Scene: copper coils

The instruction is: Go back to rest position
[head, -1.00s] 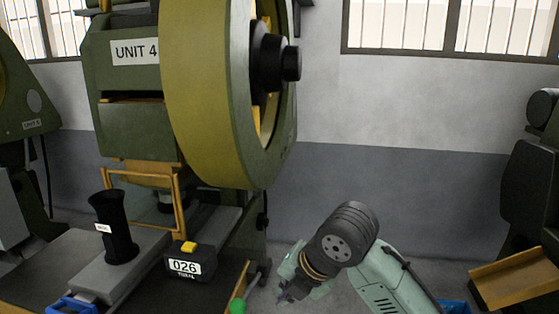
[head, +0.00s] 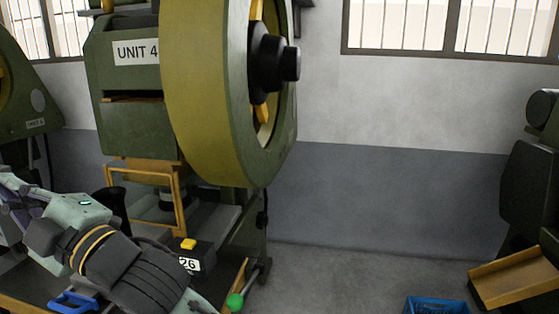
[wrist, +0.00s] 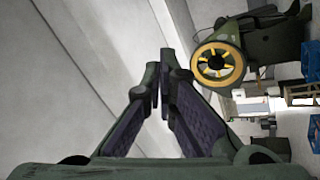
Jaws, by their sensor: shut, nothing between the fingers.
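My gripper (wrist: 165,88) is shut and empty in the wrist view, its two dark pads meeting at the tips. In the head view my arm reaches across the lower left, and the gripper end (head: 15,195) is at the left edge, partly cut off and small. It is in front of the green press marked UNIT 4 (head: 120,80), level with its lower frame. My arm partly hides the black cup-like holder (head: 112,205) and the black box with a yellow button (head: 197,256).
A blue crate (head: 437,305) is on the floor at the lower right, near a wooden tray (head: 515,277) on another machine. A green-knobbed lever (head: 235,301) stands beside my arm. A blue-handled object (head: 72,301) lies lower left.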

